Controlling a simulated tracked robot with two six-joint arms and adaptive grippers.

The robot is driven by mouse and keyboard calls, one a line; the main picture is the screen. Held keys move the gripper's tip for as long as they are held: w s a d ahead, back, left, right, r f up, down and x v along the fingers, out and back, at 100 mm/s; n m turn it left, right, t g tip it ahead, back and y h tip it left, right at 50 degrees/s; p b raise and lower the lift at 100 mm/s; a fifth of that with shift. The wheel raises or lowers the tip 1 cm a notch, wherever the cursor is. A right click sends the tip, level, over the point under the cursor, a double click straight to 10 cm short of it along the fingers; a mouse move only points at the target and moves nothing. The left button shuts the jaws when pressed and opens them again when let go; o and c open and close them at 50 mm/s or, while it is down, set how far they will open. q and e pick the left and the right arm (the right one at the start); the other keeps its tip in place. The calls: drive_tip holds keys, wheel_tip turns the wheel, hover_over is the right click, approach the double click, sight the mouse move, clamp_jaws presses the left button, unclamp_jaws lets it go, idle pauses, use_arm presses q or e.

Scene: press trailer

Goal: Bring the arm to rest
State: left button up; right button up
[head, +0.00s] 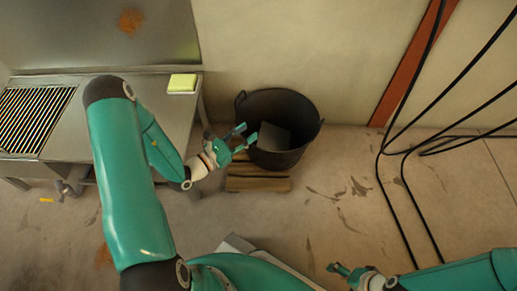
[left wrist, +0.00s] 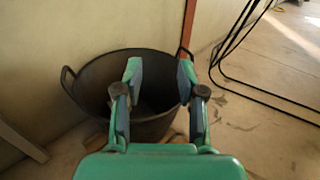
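My left arm reaches in from the left, and its gripper (head: 245,136) is at the near left rim of a black two-handled tub (head: 297,104). In the left wrist view the left gripper (left wrist: 158,78) has its two fingers apart with nothing between them, and the tub (left wrist: 92,72) is beyond them. A grey flat-sided object (head: 270,137) lies inside the tub. My right gripper (head: 340,270) is low at the bottom right, over the floor; its fingers are too small to read.
The tub stands on a wooden pallet (head: 258,185). Black bent tubing (head: 391,190) stands on the right. The stained floor between is mostly clear.

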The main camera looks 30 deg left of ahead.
use_arm(q)
drive_tip(key=shift+v, duration=0.8)
